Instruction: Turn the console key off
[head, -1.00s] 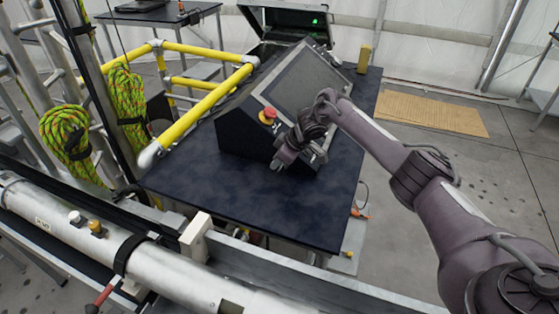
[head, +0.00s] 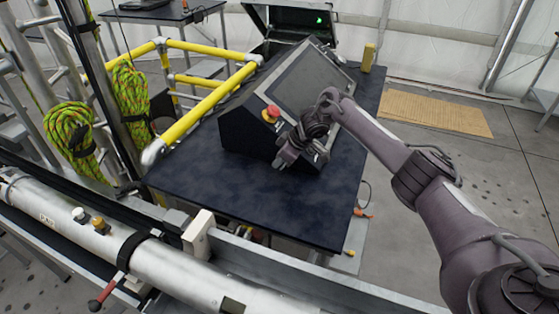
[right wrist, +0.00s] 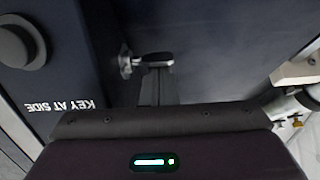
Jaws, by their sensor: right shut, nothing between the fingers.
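The console (head: 245,138) stands on a dark table, with a sloped screen and a red button on its front. Its face carries the upside-down words KEY AT SIDE in the right wrist view (right wrist: 75,103). In that view the key (right wrist: 155,60) sticks out from a silver lock (right wrist: 126,63) on the console's side. My right gripper (right wrist: 158,76) is shut and empty, its fingertips close against the key; I cannot tell if they touch. In the head view the right gripper (head: 281,161) is low at the console's front, and the key is hidden. My left gripper is out of view.
The dark table (head: 225,195) is clear in front of the console. A red button (head: 271,114) sits near the gripper. Yellow rails (head: 205,110) run at the left. An open case (head: 290,22) and a yellow block (head: 368,57) stand behind.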

